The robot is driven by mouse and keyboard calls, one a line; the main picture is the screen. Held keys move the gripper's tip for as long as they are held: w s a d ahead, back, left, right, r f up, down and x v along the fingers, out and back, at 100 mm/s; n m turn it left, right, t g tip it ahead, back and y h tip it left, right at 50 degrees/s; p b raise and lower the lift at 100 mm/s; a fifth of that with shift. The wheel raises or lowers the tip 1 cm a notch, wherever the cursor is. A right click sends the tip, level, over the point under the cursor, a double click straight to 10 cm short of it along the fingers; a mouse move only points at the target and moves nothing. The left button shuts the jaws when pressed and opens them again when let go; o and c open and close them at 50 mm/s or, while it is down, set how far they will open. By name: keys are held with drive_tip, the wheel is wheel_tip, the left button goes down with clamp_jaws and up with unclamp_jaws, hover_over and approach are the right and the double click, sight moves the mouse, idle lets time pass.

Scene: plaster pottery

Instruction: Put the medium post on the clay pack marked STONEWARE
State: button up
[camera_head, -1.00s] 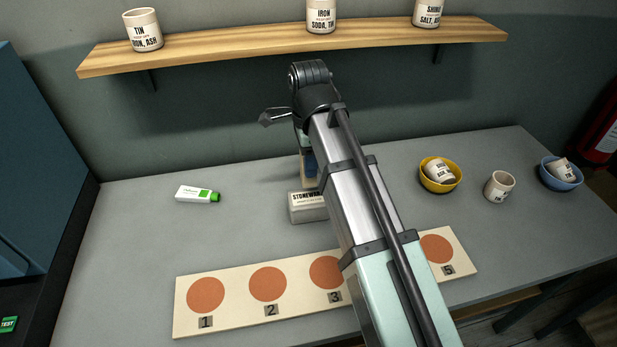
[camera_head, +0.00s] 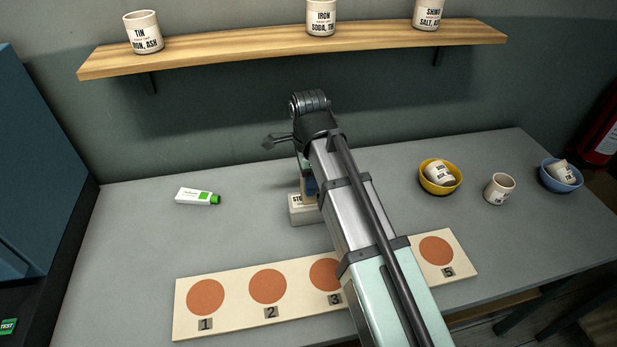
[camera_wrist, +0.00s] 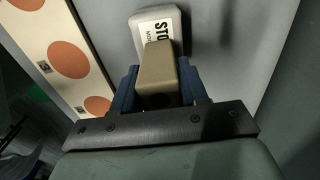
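The clay pack (camera_head: 305,214) is a pale block on the table, left of my arm in the head view. My gripper (camera_head: 311,186) has blue fingers shut on a tan rectangular post (camera_wrist: 157,68). In the head view the post (camera_head: 306,198) is mostly hidden by my gripper and arm. The post overlaps the pack in both views. I cannot tell whether it touches the pack's top or is just above it.
A board (camera_head: 237,318) with numbered orange discs lies in front. A green-capped tube (camera_head: 194,196) is left. A yellow bowl (camera_head: 440,187), a cup (camera_head: 499,189) and a blue bowl (camera_head: 561,185) stand right. A shelf (camera_head: 230,50) with labelled cups runs above. The table around the tube is clear.

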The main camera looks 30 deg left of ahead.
drive_tip(key=o, duration=0.4)
wheel_tip(320, 180, up, 12)
drive_tip(key=shift+r, duration=0.15)
idle(0.6)
